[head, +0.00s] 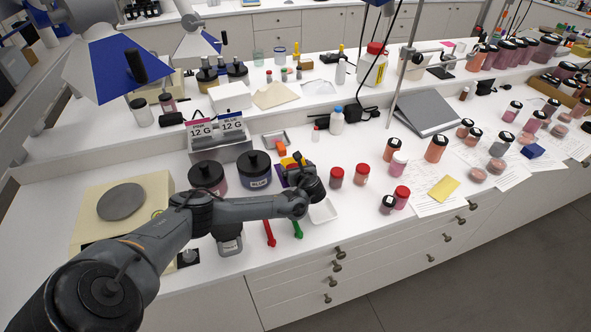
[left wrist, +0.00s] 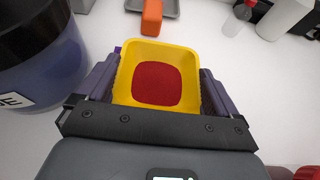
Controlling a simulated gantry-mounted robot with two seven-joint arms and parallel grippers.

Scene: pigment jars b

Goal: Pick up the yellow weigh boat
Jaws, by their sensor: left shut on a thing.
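The yellow weigh boat (left wrist: 188,58) sits between the two fingers of my left gripper (left wrist: 160,85) in the left wrist view. A red patch of powder (left wrist: 157,83) lies in its bottom. The fingers press on its left and right walls. In the head view the boat (head: 291,161) shows partly behind my left gripper (head: 296,171), just right of the dark blue jar (head: 255,172). I cannot tell how far it is above the bench. My right gripper is not in view.
The blue jar stands close on the left, also in the left wrist view (left wrist: 40,50). An orange block (left wrist: 152,17) lies on a grey tray (left wrist: 168,8) beyond. A white tray (head: 323,211), red scoop (head: 269,233) and green scoop (head: 296,228) lie nearby. Red-lidded jars (head: 336,177) stand right.

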